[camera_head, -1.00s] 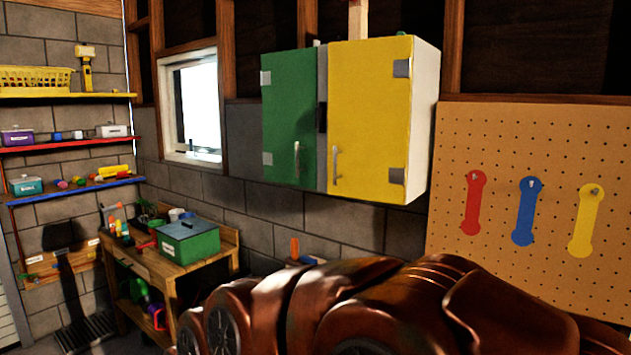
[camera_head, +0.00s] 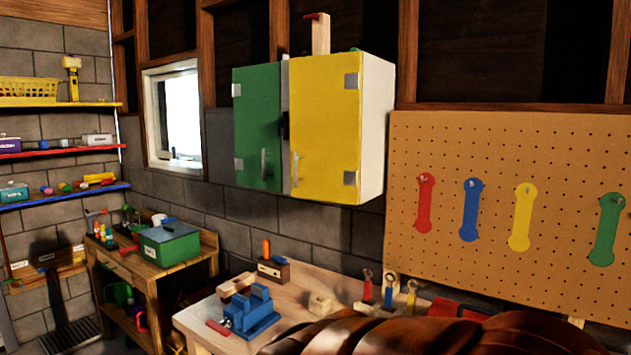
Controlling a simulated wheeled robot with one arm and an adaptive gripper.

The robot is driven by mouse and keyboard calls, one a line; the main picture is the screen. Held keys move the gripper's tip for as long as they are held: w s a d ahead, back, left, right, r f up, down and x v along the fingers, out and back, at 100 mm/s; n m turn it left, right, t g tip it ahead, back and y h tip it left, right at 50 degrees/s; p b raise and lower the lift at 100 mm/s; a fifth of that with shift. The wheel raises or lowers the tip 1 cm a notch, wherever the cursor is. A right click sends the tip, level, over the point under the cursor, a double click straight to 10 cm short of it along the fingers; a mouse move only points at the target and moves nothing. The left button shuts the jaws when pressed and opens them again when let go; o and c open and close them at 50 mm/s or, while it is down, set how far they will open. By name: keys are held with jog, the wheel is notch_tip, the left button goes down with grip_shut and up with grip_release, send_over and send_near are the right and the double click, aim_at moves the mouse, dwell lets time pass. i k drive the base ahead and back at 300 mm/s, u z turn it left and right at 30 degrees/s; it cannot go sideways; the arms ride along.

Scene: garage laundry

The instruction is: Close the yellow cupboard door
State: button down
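The yellow cupboard door (camera_head: 325,125) is on the right half of a white-sided wall cupboard (camera_head: 376,130). It looks flat against the cupboard front, with no clear opening; a small gap at its edge cannot be ruled out. It has grey hinges on its right edge and a metal handle (camera_head: 296,168) at its lower left. The green door (camera_head: 258,125) beside it also looks shut, with a dark strip between the two. My copper-coloured arm shows at the bottom right, below and apart from the cupboard. My gripper is not in view.
A wooden workbench (camera_head: 205,328) below the cupboard carries a blue vise (camera_head: 250,312) and small tools. A pegboard (camera_head: 500,150) with coloured hanging tools is at right. A green box (camera_head: 168,245) stands on a bench at left. The space before the cupboard looks clear.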

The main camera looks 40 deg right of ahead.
aim_at(325, 108)
jog(key=z, duration=0.7)
jog(key=i, duration=0.65)
jog(key=u, duration=1.05)
